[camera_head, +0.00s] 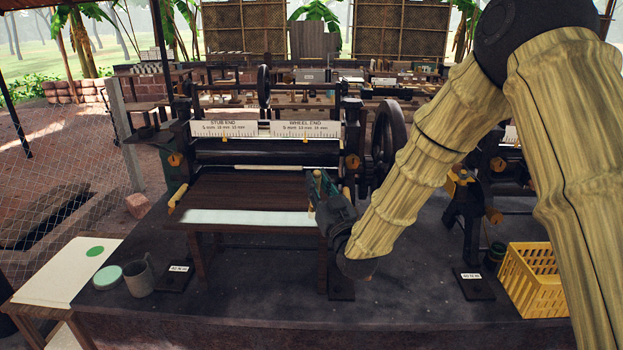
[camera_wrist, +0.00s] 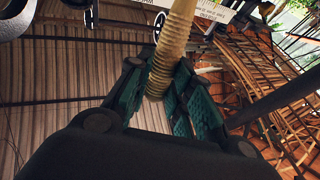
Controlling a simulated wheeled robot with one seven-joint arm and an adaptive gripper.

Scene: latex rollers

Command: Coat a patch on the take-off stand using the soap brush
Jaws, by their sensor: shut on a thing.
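The take-off stand (camera_head: 235,190) is a dark wooden slatted table in front of the roller machine. A pale strip (camera_head: 250,217) lies across its near part; I cannot tell if it is a coating or a sheet. My gripper (camera_head: 315,185) is over the stand's right end, pointing toward the rollers. In the wrist view, its green fingers (camera_wrist: 165,85) are shut on a ribbed, straw-coloured handle (camera_wrist: 173,45), which I take as the soap brush. The brush head is hidden.
The roller machine (camera_head: 265,157) with its handwheel (camera_head: 388,135) stands just behind the stand. A grey mug (camera_head: 139,278) and a green round dish (camera_head: 107,277) are at the front left. A yellow crate (camera_head: 538,280) is at right. The dark bench top between is mostly clear.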

